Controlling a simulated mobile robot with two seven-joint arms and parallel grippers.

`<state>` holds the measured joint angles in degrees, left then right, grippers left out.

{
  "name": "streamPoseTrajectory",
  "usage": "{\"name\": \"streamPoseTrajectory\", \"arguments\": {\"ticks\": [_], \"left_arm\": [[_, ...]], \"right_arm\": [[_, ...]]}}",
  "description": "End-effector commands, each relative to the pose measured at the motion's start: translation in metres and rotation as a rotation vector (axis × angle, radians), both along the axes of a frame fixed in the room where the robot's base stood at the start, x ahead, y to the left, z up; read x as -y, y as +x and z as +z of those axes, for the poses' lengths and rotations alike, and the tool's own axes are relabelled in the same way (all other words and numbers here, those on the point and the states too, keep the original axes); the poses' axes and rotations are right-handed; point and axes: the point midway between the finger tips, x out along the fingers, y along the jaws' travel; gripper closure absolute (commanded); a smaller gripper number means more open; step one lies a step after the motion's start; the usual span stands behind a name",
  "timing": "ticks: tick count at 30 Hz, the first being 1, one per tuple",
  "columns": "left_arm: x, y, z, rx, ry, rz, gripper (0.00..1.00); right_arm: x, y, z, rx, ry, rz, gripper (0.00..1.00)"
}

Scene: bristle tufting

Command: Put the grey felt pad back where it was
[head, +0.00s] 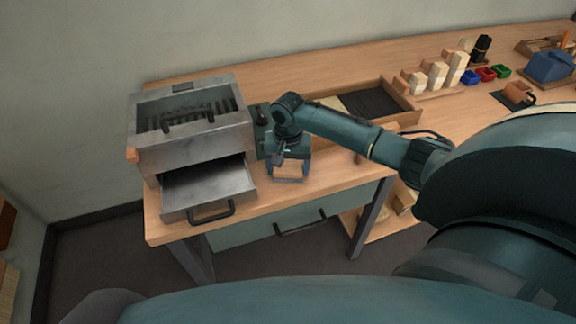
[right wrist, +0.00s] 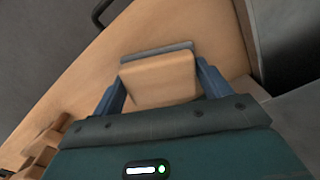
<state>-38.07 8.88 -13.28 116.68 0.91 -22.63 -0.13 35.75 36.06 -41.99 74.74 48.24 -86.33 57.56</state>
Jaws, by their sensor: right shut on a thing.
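The grey felt pad (right wrist: 158,76) shows in the right wrist view as a light wooden block with a thin grey layer along its far side. My right gripper (right wrist: 162,86) has one blue finger on each side of the block and is shut on it. In the head view my right gripper (head: 290,172) is over the front edge of the bench, just right of the open metal drawer. The pad's wood (head: 291,166) and grey underside show there. I cannot tell whether it touches the bench top. My left gripper is not in view.
The metal box (head: 195,145) stands at left with its drawer (head: 207,188) pulled out and empty. A shallow wooden tray (head: 401,103) with dark contents lies behind my arm. Wooden blocks (head: 437,73) and small coloured bins (head: 485,74) stand at the back right.

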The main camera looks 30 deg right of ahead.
Motion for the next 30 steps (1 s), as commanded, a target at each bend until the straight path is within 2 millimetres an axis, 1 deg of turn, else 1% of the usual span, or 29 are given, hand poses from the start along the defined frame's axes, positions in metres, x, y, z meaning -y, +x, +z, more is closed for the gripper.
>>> {"name": "streamPoseTrajectory", "arguments": {"ticks": [4,5,12,13,19,22,26,30], "left_arm": [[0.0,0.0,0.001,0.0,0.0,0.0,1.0],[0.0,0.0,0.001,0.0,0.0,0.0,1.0],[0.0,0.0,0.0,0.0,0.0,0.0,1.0],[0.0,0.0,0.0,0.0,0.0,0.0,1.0],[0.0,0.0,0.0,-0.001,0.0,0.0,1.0],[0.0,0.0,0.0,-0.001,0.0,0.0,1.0],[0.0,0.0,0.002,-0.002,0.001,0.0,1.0],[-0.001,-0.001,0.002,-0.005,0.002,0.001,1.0]], "right_arm": [[0.0,0.0,-0.002,0.0,0.001,-0.001,0.42],[0.0,0.0,-0.003,0.0,0.001,0.0,0.22],[0.0,0.0,-0.003,0.0,0.0,0.0,0.03],[0.0,0.0,-0.003,0.0,0.0,0.0,0.02],[0.0,0.0,-0.002,0.0,0.0,0.0,0.02],[0.0,0.001,0.002,0.002,-0.001,0.0,0.02],[0.0,0.001,0.02,0.004,0.001,0.001,0.02],[0.0,0.001,0.05,0.005,0.001,0.001,0.02]]}}
